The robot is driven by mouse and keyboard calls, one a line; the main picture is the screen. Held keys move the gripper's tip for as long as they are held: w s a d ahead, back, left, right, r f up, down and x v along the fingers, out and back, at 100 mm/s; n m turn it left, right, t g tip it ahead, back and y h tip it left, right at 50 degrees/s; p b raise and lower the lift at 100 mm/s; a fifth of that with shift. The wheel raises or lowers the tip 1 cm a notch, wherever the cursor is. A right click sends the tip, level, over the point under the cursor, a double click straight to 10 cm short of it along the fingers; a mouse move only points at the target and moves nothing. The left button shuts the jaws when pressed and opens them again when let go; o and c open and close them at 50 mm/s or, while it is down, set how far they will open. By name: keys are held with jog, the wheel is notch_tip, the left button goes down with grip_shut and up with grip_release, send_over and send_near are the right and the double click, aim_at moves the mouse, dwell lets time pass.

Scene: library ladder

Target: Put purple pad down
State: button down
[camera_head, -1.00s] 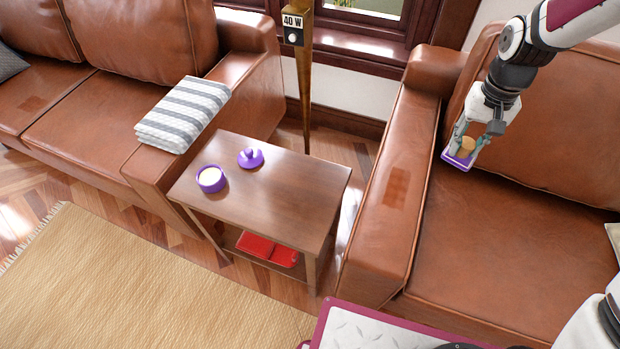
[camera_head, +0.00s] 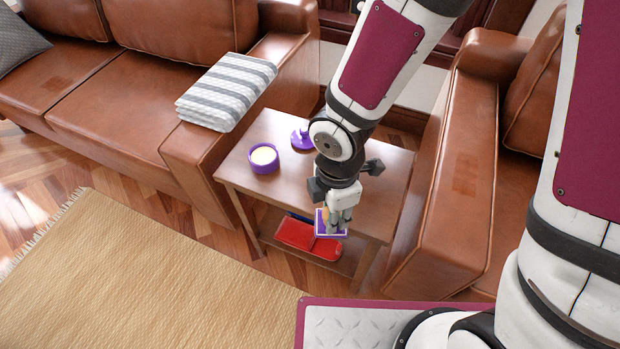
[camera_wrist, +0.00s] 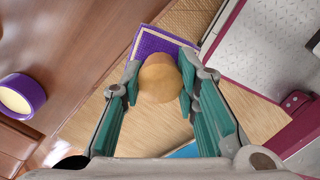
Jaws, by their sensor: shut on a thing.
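The purple pad (camera_wrist: 150,38) is a flat square with a pale border and a round tan knob (camera_wrist: 160,78) on it. My gripper (camera_wrist: 158,85) is shut on the knob, one finger on each side. In the head view my gripper (camera_head: 335,222) holds the pad (camera_head: 322,229) in front of the front edge of the wooden side table (camera_head: 262,187). In that view the arm hides part of the tabletop. The gap between pad and table is hard to judge.
On the tabletop are a purple round container (camera_head: 263,159) with pale contents and a purple lid (camera_head: 301,139). A red folded item (camera_head: 296,237) lies on the lower shelf. Brown leather seats flank the table. A woven rug (camera_head: 150,270) lies in front.

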jog(key=w+a, duration=0.2)
jog(key=w, duration=0.2)
jog(key=w+a+f+b, duration=0.1)
jog(key=w+a, duration=0.1)
jog(key=w, duration=0.3)
jog(key=w+a+b, duration=0.1)
jog(key=w+a, duration=0.1)
jog(key=w, duration=0.3)
jog(key=shift+w+a+f, duration=0.1)
jog(key=shift+f, duration=0.25)
jog(key=shift+f+b, duration=0.75)
jog(key=shift+f, duration=0.95)
jog(key=shift+f, duration=0.3)
jog(key=c, duration=1.2)
grip_release()
jog(key=shift+r, duration=0.1)
jog(key=shift+r+p, duration=2.05)
jog(key=shift+r, duration=4.2)
